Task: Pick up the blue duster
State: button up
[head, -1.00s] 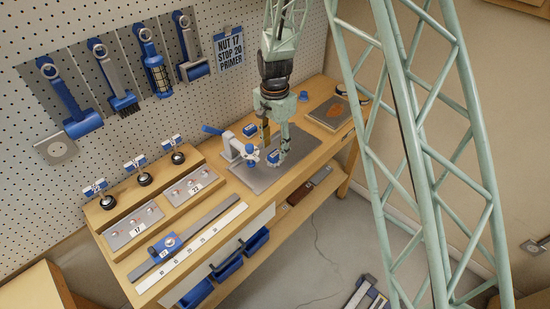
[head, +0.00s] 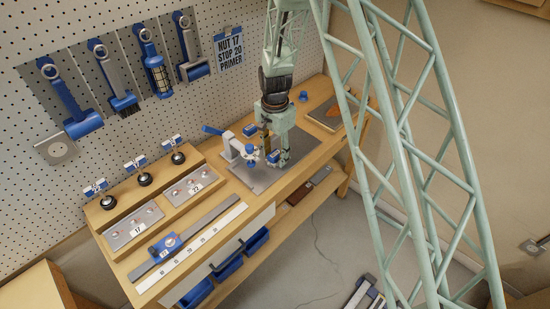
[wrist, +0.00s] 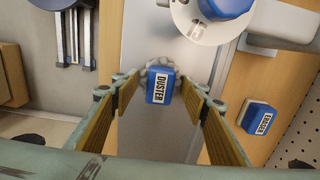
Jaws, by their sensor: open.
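The blue duster (head: 273,156) stands on the grey mat (head: 254,180). In the wrist view the duster (wrist: 160,87) is a blue block with a white DUSTER label and a pale, fluffy edge behind it. My gripper (head: 275,158) is open, with its fingers down around the duster. In the wrist view my gripper (wrist: 162,92) has one finger on each side of the duster, with gaps showing on both sides. I cannot tell exactly how far the fingertips are above the mat.
A second blue labelled block (wrist: 258,117) stands on the bench to the right in the wrist view. A wooden board (head: 325,119) lies farther back.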

aim_at(275, 154)
jog(key=shift+c, duration=0.2)
dwell(0.3)
jog(key=c, duration=0.9)
jog(key=shift+r, duration=0.15)
jog(key=shift+r, duration=1.65)
jog(key=s+d, duration=0.2)
jog(key=s, duration=0.5)
jog(key=s+d+r+b, duration=0.1)
jog(key=s+d, duration=0.2)
jog(key=s, duration=0.5)
jog(key=shift+d+r, duration=0.2)
jog(key=shift+d, duration=0.05)
jog(key=shift+o, duration=0.3)
jog(key=shift+w+f, duration=0.1)
